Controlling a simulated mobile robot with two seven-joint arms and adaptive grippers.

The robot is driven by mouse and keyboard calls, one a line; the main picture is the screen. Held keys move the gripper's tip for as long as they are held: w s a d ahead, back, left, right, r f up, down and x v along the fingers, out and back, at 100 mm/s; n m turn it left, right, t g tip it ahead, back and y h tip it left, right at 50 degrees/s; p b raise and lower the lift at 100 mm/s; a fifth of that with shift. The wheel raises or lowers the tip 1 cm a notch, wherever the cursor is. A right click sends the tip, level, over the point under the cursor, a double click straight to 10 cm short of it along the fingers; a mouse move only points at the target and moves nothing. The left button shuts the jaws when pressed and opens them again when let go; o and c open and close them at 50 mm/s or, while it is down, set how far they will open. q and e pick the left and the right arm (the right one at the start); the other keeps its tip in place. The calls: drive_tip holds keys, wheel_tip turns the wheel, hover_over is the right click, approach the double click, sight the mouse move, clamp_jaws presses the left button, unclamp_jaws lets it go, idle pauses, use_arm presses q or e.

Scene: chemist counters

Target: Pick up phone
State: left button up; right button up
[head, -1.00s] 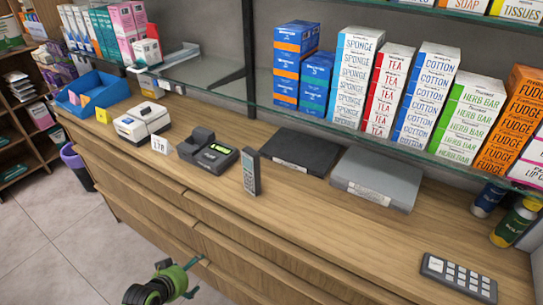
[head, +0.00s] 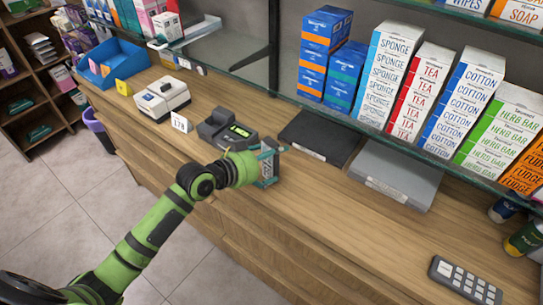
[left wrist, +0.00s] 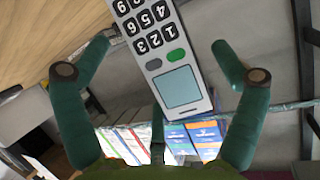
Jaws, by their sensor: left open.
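The phone, a slim grey handset with a number keypad and a small screen, stands upright on the wooden counter. In the head view it (head: 267,168) is partly hidden by my left gripper (head: 268,158). In the left wrist view the phone (left wrist: 160,50) lies between the two teal fingers, with gaps on both sides. The left gripper in that view (left wrist: 160,46) is open around it, and neither finger visibly touches it. My right gripper is not in view.
A dark card terminal (head: 228,130) and a number tag (head: 181,123) stand just left of the phone. A black flat box (head: 318,138) and a grey box (head: 397,175) lie to its right. A glass shelf with stacked boxes overhangs behind. A grey keypad (head: 465,280) lies front right.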

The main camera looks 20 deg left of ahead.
use_arm(q)
drive_tip(key=shift+x, duration=0.75)
drive_tip(key=c, duration=1.3)
drive_tip(key=shift+c, duration=0.2)
